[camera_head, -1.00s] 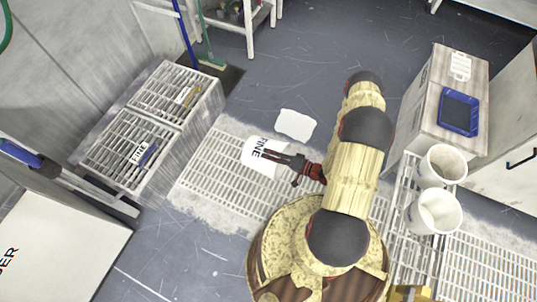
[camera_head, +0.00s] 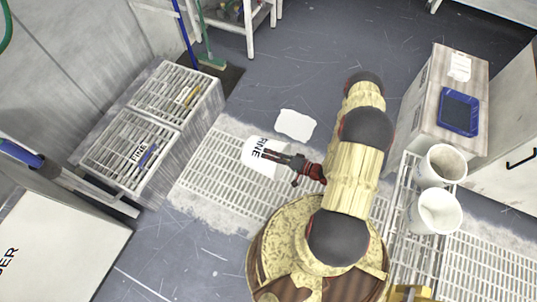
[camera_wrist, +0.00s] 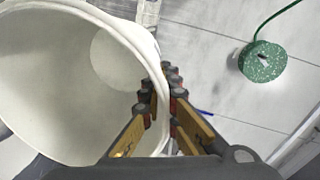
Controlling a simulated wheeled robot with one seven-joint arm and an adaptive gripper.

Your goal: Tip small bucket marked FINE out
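The small white bucket marked FINE (camera_head: 257,164) is held in the air left of my arm, above the pale floor grating. Its black lettering shows, partly turned away at the upper edge. My gripper (camera_head: 268,154) reaches to it from the right. In the wrist view my gripper (camera_wrist: 160,108) is shut on the wall of the bucket (camera_wrist: 75,95) at its rim. The bucket's mouth faces the wrist camera there, and its inside looks pale and bare. Two grated basins stand at the left; the nearer one (camera_head: 110,168) bears a FINE label (camera_head: 138,150).
Two white buckets (camera_head: 445,165) (camera_head: 434,213) stand on a rack at the right. A blue tray (camera_head: 459,112) lies on a cabinet beyond them. A white patch (camera_head: 295,124) is on the floor. A green round object (camera_wrist: 262,62) shows in the wrist view. Floor between basins and bucket is open.

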